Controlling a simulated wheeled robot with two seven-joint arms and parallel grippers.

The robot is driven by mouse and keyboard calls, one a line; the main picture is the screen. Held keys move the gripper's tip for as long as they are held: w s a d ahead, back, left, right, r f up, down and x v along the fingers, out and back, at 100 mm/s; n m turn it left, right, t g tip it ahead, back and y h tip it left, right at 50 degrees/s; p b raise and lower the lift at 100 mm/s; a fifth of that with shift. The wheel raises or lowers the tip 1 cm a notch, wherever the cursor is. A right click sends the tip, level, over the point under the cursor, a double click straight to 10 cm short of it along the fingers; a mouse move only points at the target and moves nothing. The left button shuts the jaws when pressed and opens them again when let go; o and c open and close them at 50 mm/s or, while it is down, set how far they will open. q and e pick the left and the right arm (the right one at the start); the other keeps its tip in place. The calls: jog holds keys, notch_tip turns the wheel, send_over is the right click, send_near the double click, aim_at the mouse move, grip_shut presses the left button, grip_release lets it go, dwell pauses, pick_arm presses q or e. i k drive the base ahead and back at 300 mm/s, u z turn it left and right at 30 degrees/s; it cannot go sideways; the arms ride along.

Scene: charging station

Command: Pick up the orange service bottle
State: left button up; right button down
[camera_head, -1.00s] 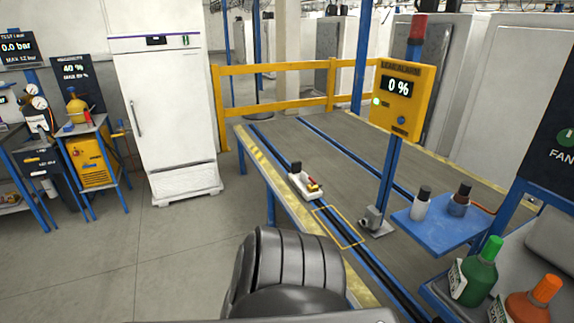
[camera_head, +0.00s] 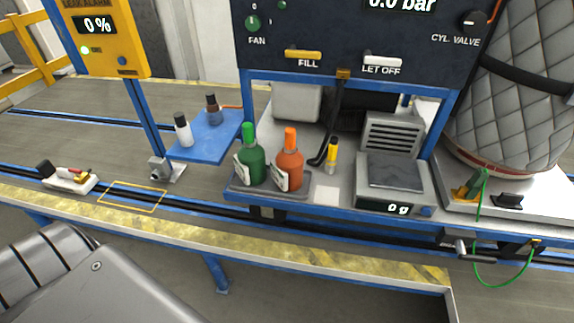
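The orange service bottle (camera_head: 290,166) stands upright on a dark tray at the left end of the blue-framed bench, in the head view. It has an orange cap and a white label low on its left side. A green bottle (camera_head: 251,162) of the same shape stands close on its left, also with a white label. Neither of my grippers shows in the view. Grey parts of my own body fill the lower left corner, well apart from the bottle.
A scale (camera_head: 393,182) reading 0 g stands right of the bottles. A small yellow-and-black tool (camera_head: 331,156) and black hose are just behind right. A blue side shelf (camera_head: 208,140) holds two small bottles. A yellow-black striped rail (camera_head: 240,232) runs in front. A quilted tank (camera_head: 515,90) stands right.

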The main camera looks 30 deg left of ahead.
aim_at(287, 170)
jog(key=u, duration=1.45)
jog(key=k, duration=0.9)
jog(key=z, duration=1.45)
jog(key=i, duration=0.5)
